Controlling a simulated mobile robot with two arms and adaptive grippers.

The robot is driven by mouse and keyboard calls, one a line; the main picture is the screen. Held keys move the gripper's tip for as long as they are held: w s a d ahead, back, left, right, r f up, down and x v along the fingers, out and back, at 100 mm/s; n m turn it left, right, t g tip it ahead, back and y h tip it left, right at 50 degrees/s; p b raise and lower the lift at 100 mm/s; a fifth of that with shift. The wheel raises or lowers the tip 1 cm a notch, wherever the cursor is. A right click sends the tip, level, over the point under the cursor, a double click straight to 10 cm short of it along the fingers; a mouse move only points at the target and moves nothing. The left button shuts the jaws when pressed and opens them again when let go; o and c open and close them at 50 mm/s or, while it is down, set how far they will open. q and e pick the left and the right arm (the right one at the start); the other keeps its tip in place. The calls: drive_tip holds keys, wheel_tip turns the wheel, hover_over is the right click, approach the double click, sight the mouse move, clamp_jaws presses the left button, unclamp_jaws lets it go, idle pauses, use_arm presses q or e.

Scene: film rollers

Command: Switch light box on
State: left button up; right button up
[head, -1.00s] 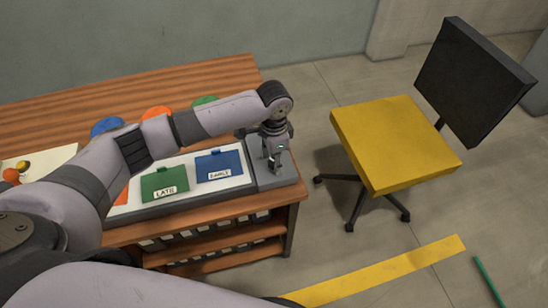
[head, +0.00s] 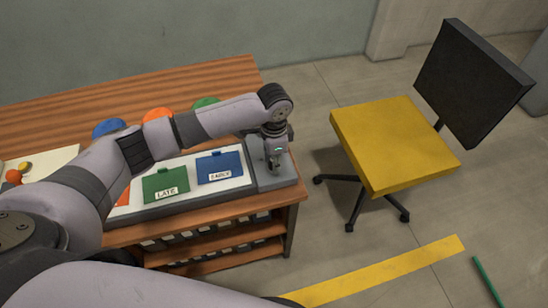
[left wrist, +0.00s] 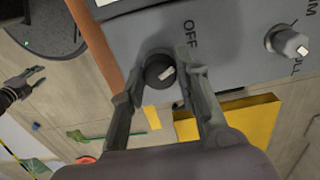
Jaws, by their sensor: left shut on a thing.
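The light box (head: 237,187) lies on the wooden table, with a pale panel and a grey control end at the right. My left gripper (head: 274,164) reaches down over that control end. In the left wrist view, its fingers (left wrist: 161,82) are closed around a round dark knob (left wrist: 158,66) with a light pointer mark. The word OFF is printed beside this knob. A second, grey knob (left wrist: 288,44) with partly cut-off lettering stands apart to the right. My right gripper (left wrist: 32,78) shows small at the left of the wrist view, empty, its fingers apart.
A green card marked LATE (head: 166,185) and a blue card marked EARLY (head: 219,167) lie on the panel. Blue, orange and green round things stand behind. A yellow-seated chair (head: 395,142) is right of the table, with open floor between.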

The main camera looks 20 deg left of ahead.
use_arm(q)
drive_tip(key=shift+r+m+p, duration=0.2)
drive_tip(key=shift+m+p, duration=0.75)
drive_tip(key=shift+m, duration=0.25)
drive_tip(key=m+p, duration=0.1)
drive_tip(key=m, duration=0.1)
drive_tip(key=shift+m, duration=0.4)
drive_tip(key=m+p, duration=0.1)
drive_tip(key=m, duration=0.1)
drive_tip(key=shift+f+m, duration=0.1)
drive_tip(key=shift+m, duration=0.2)
drive_tip(key=shift+m+p, duration=0.45)
drive_tip(key=shift+m, duration=1.05)
drive_tip(key=o, duration=1.2)
drive_tip(key=shift+f, duration=0.1)
drive_tip(key=shift+c, duration=0.2)
